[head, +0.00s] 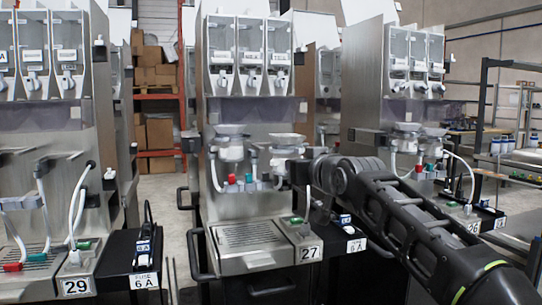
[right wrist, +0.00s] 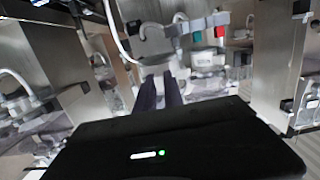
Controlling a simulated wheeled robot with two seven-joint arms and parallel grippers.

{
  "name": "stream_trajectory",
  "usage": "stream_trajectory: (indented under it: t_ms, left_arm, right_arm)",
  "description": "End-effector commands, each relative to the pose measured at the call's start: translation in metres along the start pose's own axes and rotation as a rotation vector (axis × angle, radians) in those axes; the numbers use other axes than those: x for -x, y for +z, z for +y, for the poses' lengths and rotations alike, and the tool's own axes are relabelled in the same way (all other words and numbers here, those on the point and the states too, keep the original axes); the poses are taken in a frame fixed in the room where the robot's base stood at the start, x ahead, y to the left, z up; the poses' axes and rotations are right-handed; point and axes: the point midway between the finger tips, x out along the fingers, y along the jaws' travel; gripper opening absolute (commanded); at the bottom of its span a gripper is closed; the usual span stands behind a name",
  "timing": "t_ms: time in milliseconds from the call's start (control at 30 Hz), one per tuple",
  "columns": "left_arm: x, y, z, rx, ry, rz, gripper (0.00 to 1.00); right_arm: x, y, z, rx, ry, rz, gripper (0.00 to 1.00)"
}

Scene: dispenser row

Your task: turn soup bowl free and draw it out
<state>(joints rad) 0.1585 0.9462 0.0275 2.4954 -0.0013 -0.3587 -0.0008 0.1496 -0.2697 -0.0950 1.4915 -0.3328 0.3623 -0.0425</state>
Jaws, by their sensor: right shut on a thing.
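Two pale bowls hang under the canisters of the middle dispenser, number 27: a left bowl (head: 231,148) and a right bowl (head: 288,140). My right arm comes in from the right, and my right gripper (head: 295,172) is at the right bowl, the soup bowl by its place at the jaws. In the right wrist view its two dark fingers (right wrist: 160,90) are close together at a pale grey body (right wrist: 153,45), shut on it. The fingertips' contact is partly hidden and blurred. The bowl looks upright and still under its canister. My left gripper is not in view.
Red and blue-green fittings (head: 240,179) and a white hose stand close to the bowls. A grated drip tray (head: 248,235) lies below. Dispenser 29 (head: 50,130) stands to the left, another (head: 405,90) to the right. The air in front of the left bowl is clear.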

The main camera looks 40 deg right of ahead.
Motion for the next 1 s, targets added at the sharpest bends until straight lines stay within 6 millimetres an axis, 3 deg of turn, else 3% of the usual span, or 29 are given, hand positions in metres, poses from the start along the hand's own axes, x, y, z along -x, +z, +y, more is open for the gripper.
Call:
stream_trajectory:
  t_ms: [700, 1000]
  left_arm:
    - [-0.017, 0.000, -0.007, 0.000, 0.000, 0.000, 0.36]
    - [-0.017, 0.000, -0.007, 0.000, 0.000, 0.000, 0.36]
  right_arm:
    - [0.038, 0.003, 0.001, 0.000, 0.001, 0.003, 0.00]
    - [0.040, 0.002, 0.000, 0.000, 0.001, 0.002, 0.00]
